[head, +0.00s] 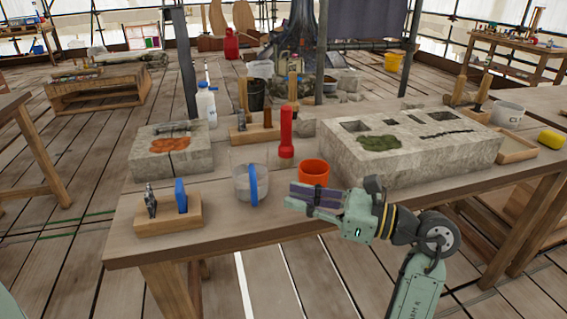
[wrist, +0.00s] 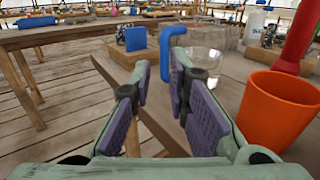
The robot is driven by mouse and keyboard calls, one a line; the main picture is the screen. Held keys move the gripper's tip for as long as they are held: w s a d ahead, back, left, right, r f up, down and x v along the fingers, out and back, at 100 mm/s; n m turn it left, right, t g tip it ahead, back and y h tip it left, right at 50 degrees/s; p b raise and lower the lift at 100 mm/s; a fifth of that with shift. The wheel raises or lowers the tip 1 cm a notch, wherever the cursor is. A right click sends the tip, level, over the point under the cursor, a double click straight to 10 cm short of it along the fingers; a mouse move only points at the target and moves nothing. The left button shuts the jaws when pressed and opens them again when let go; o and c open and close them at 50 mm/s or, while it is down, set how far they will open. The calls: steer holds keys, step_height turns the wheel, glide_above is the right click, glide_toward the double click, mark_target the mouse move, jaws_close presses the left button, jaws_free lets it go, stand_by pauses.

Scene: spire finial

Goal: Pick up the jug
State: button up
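The jug is a clear vessel (head: 240,184) with a blue handle, standing upright on the workbench near its front edge. In the wrist view its clear body (wrist: 207,62) and blue handle (wrist: 166,52) show ahead, just beyond my right finger. My gripper (head: 290,199) is over the bench's front edge, to the right of the jug and in front of the orange cup. In the wrist view my gripper (wrist: 161,85) has its purple-padded fingers apart, with nothing between them. The right finger hides part of the jug's lower side.
A wooden block (head: 168,216) with a blue item is left of the jug. The bench front (head: 275,219) is clear.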

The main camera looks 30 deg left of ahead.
mark_target(254, 199)
steer(key=x, duration=0.1)
steer(key=p+x, duration=0.1)
steer(key=x, duration=0.3)
steer(key=shift+w+a+f, duration=0.1)
steer(key=shift+w+f, duration=0.15)
steer(key=shift+f, duration=0.15)
steer(key=p+x, duration=0.2)
steer(key=x, duration=0.2)
steer(key=shift+a+p, duration=0.2)
steer(key=shift+p, duration=0.15)
steer(key=shift+a+f, duration=0.15)
steer(key=shift+a, duration=0.2)
jaws_close()
